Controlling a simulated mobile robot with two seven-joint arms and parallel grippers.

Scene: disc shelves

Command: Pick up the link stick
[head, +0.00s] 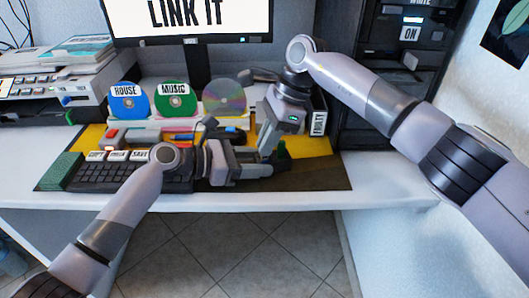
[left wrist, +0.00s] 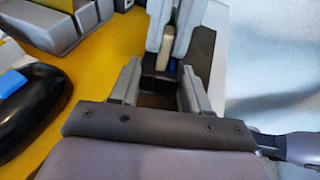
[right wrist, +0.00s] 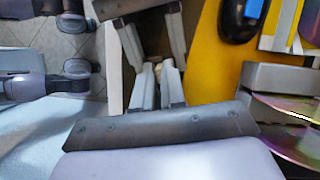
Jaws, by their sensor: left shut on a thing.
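My left gripper (head: 268,170) reaches in from the left, low over the front right of the desk mat. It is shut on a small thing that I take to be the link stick. A pale beige part of the stick shows in the left wrist view (left wrist: 168,52) and in the right wrist view (right wrist: 167,65).
A dark keyboard (head: 122,176) lies on the yellow mat (head: 322,146). House (head: 128,103), Music (head: 175,100) and plain (head: 224,99) discs stand behind it. A monitor reading "LINK IT" (head: 187,18) stands at the back. A black mouse with a blue part (left wrist: 30,108) lies beside my left gripper.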

